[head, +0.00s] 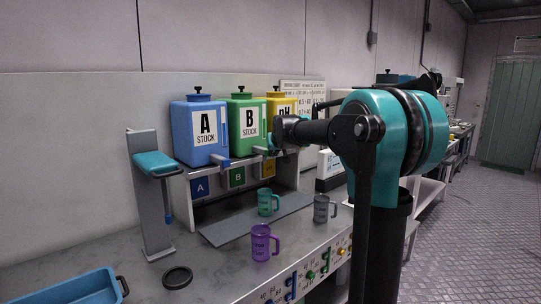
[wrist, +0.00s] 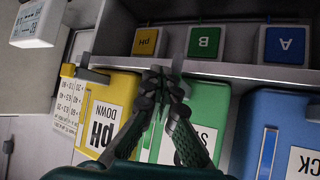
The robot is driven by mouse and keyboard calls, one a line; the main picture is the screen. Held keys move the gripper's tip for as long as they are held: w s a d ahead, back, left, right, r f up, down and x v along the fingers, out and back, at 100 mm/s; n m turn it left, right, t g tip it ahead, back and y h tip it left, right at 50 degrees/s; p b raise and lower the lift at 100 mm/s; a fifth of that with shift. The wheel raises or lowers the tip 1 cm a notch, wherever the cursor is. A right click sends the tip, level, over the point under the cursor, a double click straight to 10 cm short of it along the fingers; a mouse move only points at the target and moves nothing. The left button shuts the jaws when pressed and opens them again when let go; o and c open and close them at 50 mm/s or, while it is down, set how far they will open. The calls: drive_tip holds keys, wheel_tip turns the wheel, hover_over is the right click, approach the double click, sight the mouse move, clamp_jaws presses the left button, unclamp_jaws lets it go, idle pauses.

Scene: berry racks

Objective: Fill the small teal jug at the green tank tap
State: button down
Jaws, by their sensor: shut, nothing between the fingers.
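The small teal jug (head: 265,203) stands upright on the grey strip of the bench, below the tank shelf and near the B plate. The green tank (head: 236,110), labelled B STOCK, stands on the shelf between the blue and yellow tanks. My gripper (head: 272,143) is at the lower front of the green tank, well above the jug. In the wrist view, which looks upside down, my gripper (wrist: 164,72) is shut and empty in front of the green tank (wrist: 208,110). It hides the green tap, so I cannot tell if they touch.
The blue tank (head: 190,130) and yellow tank (head: 285,98) flank the green one. A purple jug (head: 260,243) and a grey jug (head: 321,211) stand near the teal jug. A black disc (head: 177,277) and a blue tray (head: 75,287) lie at the front left.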

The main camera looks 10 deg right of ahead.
drive_tip(key=shift+s+d, duration=0.6)
drive_tip(key=shift+s, duration=0.2)
drive_tip(key=s+d, duration=0.1)
drive_tip(key=s, duration=0.1)
drive_tip(key=s+d, duration=0.2)
idle(0.5)
drive_tip(key=s+d+f+g, duration=0.1)
drive_tip(key=s+f+g, duration=0.2)
drive_tip(key=s+f, duration=1.4)
drive_tip(key=s+d+f+m+g+h, duration=0.1)
drive_tip(key=s+d+f+g, duration=0.1)
drive_tip(key=s+f, duration=1.5)
drive_tip(key=s+g, duration=0.1)
drive_tip(key=s, duration=0.4)
drive_tip(key=shift+s+f+g, duration=0.15)
drive_tip(key=shift+s+g, duration=0.15)
drive_tip(key=shift+s, duration=0.05)
